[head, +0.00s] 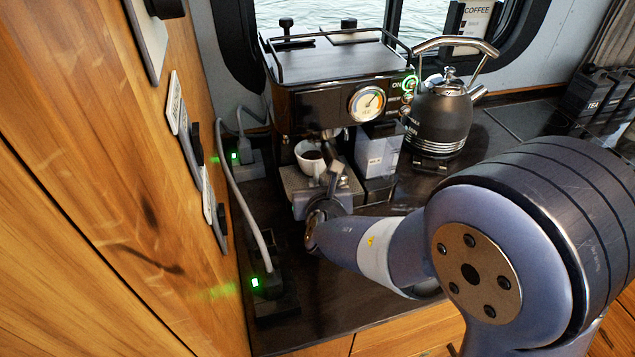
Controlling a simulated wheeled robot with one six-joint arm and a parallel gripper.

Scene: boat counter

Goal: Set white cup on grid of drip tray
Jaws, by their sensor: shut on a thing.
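The white cup (310,156) is upright under the coffee machine's spout, with dark liquid visible inside it. It is at the drip tray (293,187), over its left part; I cannot tell whether its base touches the grid. My gripper (327,172) reaches in from the front right and is shut on the cup's right side. My wrist and gripper hide part of the tray and the cup's lower right.
The black coffee machine (330,85) with a round gauge stands behind the tray. A milk carton (377,152) is close on the right, and a dark kettle (440,118) stands farther right. Cables and plugs (268,284) run along the left wall. The front counter is partly clear.

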